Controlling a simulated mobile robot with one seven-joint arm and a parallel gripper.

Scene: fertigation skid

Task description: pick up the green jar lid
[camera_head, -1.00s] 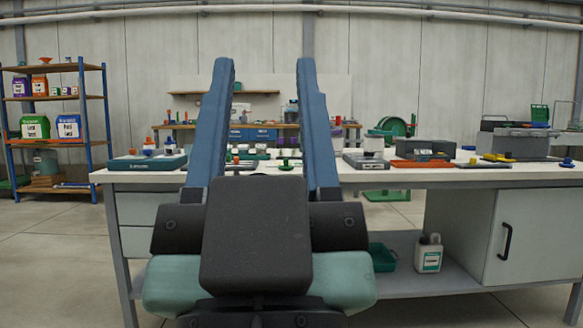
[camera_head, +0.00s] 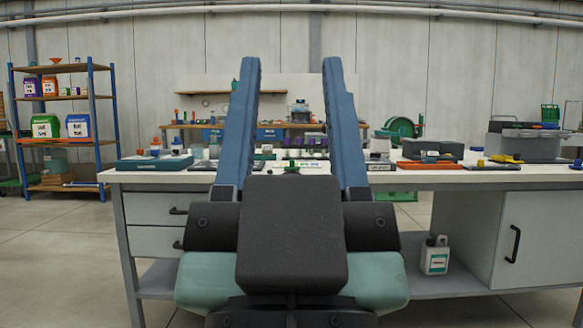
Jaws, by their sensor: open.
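A small green, knob-like piece (camera_head: 291,167) on the white workbench shows between the fingers of my gripper. It may be the green jar lid, but it is too small and partly hidden to be sure. My gripper (camera_head: 291,65) is seen from behind, with two long blue fingers standing wide apart and a dark palm block below them. Nothing is held between the fingers. The palm covers part of the bench's near edge. I cannot judge the distance from the fingertips to the green piece.
The white workbench (camera_head: 455,180) holds a teal case (camera_head: 152,163) at left and a grey case (camera_head: 433,149) and yellow piece (camera_head: 505,159) at right. A white bottle (camera_head: 434,255) stands on the lower shelf. Shelving (camera_head: 62,100) stands at far left. The floor in front is open.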

